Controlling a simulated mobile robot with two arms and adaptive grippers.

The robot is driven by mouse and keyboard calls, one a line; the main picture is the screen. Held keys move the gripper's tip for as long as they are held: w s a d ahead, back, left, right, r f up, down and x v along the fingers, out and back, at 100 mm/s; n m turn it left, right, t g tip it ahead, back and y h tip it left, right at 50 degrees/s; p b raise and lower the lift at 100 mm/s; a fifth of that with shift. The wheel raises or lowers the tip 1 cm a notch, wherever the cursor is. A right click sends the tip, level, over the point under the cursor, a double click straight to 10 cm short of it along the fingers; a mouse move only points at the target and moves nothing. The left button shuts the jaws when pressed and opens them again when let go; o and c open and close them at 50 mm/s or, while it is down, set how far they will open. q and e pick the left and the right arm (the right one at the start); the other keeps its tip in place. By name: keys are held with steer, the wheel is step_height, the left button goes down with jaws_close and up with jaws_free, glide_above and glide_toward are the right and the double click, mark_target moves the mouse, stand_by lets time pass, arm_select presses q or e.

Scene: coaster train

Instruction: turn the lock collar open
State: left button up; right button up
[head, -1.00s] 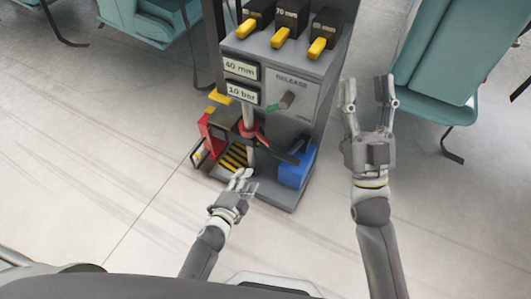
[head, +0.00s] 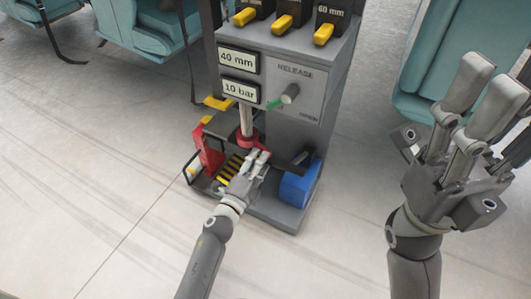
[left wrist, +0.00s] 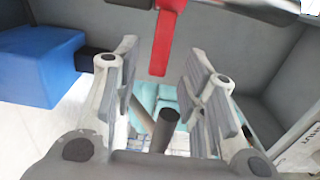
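A red collar (head: 247,140) sits around the upright metal rod (head: 245,118) low on the grey machine. My left gripper (head: 258,160) is just below and in front of the collar. In the left wrist view the two fingers stand apart, and a red tab (left wrist: 166,40), which looks like part of the collar, hangs between and beyond them; no contact shows. A dark rod end (left wrist: 165,130) also shows between the fingers. My right gripper (head: 490,85) is raised at the right, its fingers apart and empty.
The machine carries a dial knob (head: 290,94) with a green pointer by RELEASE and OPEN marks, and labels 40 mm and 10 bar. A blue block (head: 298,186) stands right of my left gripper. A red part (head: 208,160) stands left. Teal seats (head: 440,60) stand behind.

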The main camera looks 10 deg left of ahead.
mark_target(255, 142)
arm_select(q)
steer(key=shift+b+x, duration=0.55)
steer(key=shift+x, duration=2.05)
jaws_close()
